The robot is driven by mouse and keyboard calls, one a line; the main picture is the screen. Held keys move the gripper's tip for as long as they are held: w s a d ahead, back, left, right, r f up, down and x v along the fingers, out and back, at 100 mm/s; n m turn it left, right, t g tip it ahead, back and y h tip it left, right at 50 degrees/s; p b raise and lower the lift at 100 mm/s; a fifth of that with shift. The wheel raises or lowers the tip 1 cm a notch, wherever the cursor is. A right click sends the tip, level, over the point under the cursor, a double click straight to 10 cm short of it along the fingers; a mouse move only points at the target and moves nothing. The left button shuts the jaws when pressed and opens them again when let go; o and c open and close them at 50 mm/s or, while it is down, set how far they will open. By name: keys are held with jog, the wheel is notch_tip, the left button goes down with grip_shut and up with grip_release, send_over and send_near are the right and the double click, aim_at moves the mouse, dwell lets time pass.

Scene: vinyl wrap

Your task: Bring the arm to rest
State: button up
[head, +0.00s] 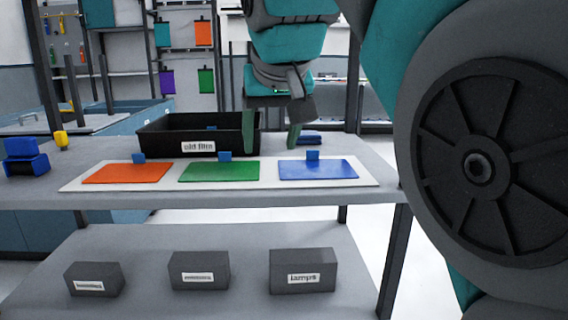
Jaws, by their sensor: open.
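My gripper (271,136) hangs from my teal and grey arm above the table (230,198), in front of the right end of the black bin. Its two green fingers are spread apart, with nothing seen between them. The fingertips are above the back edge of a white board (370,180). On the board lie an orange sheet (125,174), a green sheet (219,172) and a blue sheet (330,170), each with a small blue piece at its back edge.
A black bin (150,142) labelled "old film" stands behind the board. A blue holder (25,160) and a yellow item (61,139) are at the left. A folded blue item (309,138) lies behind the gripper. Dark boxes (303,271) sit on the lower shelf.

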jog(key=s+d+f+m+g+h, duration=0.1)
jog(key=s+d+f+g, duration=0.2)
jog(key=f, duration=0.4)
jog(key=s+d+f, duration=0.3)
jog(key=d+f, duration=0.2)
jog(key=f, duration=0.3)
jog(key=s+d+f+m+g+h, duration=0.1)
jog(key=s+d+f+g, duration=0.15)
jog(key=d+f, duration=0.35)
jog(key=s+d+f+g, duration=0.3)
jog(key=s+f, duration=1.4)
jog(key=shift+s+f+m+y, duration=0.2)
jog(key=shift+s+m+y, duration=0.1)
